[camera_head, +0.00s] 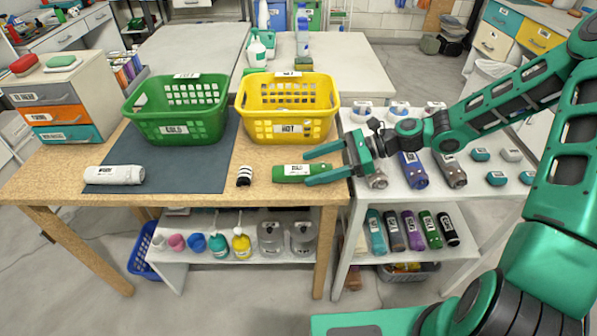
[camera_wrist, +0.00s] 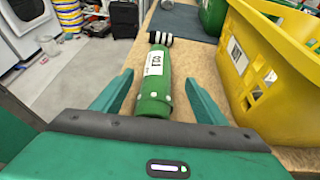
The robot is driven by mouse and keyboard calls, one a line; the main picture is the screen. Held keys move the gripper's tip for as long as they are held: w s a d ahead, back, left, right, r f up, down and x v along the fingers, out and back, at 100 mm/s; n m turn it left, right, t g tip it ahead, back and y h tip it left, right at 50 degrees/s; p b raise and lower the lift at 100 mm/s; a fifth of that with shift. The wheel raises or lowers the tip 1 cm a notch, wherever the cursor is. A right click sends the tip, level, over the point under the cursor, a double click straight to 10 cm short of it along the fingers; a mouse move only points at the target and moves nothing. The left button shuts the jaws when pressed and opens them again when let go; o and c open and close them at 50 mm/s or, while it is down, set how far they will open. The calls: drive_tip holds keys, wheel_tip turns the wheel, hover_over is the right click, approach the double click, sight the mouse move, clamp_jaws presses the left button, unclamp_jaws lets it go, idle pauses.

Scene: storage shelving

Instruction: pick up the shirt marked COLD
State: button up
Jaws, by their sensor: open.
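The green rolled shirt (camera_head: 285,171) lies on the wooden table in front of the yellow basket. Its white label is small in the head view; in the wrist view the shirt (camera_wrist: 154,103) shows a label that seems to read COLD. My gripper (camera_head: 307,168) comes from the right and is open, its fingers pointing left over the shirt's right part. In the wrist view my gripper (camera_wrist: 159,78) has one finger on each side of the shirt, with gaps between. I cannot tell how high the fingers are above the table.
A yellow basket (camera_head: 288,83) marked HOT and a green basket (camera_head: 175,87) marked COLD stand behind. A black-and-white striped roll (camera_head: 244,176) lies left of the shirt. A white roll (camera_head: 114,174) lies on the dark mat (camera_head: 211,172). Several rolled items lie on the right table.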

sight(302, 170)
drive_tip(key=shift+x, duration=1.95)
drive_tip(key=shift+c, duration=0.5)
drive_tip(key=c, duration=1.1)
